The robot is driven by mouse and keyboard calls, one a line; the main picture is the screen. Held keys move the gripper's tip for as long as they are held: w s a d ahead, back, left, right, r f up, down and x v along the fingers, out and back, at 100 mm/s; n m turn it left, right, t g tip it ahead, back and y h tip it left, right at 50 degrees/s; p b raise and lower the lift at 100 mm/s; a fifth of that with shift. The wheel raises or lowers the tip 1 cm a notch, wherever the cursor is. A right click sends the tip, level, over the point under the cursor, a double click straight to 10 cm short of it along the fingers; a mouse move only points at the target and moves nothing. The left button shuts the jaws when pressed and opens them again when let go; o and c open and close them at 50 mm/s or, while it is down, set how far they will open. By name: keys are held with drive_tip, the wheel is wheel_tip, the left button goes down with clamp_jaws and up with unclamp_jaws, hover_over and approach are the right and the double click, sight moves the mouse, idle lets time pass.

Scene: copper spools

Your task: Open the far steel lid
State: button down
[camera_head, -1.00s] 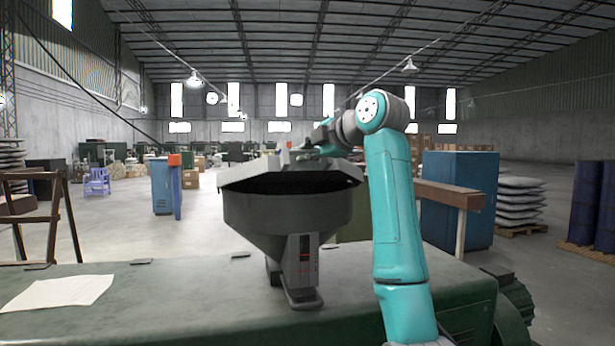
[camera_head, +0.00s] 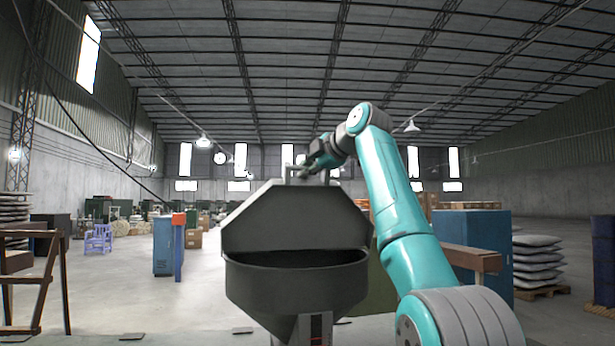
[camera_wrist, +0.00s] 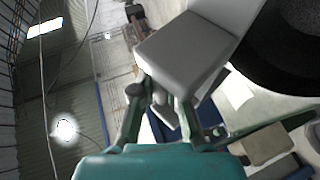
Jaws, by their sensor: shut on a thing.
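The grey steel lid (camera_head: 290,222) of the hopper (camera_head: 296,295) stands steeply raised above the far part of the hopper's mouth in the head view. A dark strip of the mouth shows below it. My gripper (camera_head: 308,166) is at the lid's top edge, shut on its handle (camera_head: 291,173). The handle is partly hidden by the fingers. In the wrist view, my gripper's two fingers (camera_wrist: 162,112) show, but the contact on the handle is unclear there.
A blue cabinet (camera_head: 476,246) and a brown beam stand right of the hopper. A blue post with an orange top (camera_head: 178,222) and a wooden frame (camera_head: 28,270) stand left. Open floor (camera_head: 125,285) lies between them.

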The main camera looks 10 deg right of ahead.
drive_tip(key=shift+w+r, duration=0.3)
drive_tip(key=shift+w, duration=0.3)
drive_tip(key=shift+w+r, duration=0.25)
drive_tip(key=shift+w, duration=0.3)
drive_tip(key=c, duration=1.2)
unclamp_jaws()
drive_tip(key=v, duration=1.2)
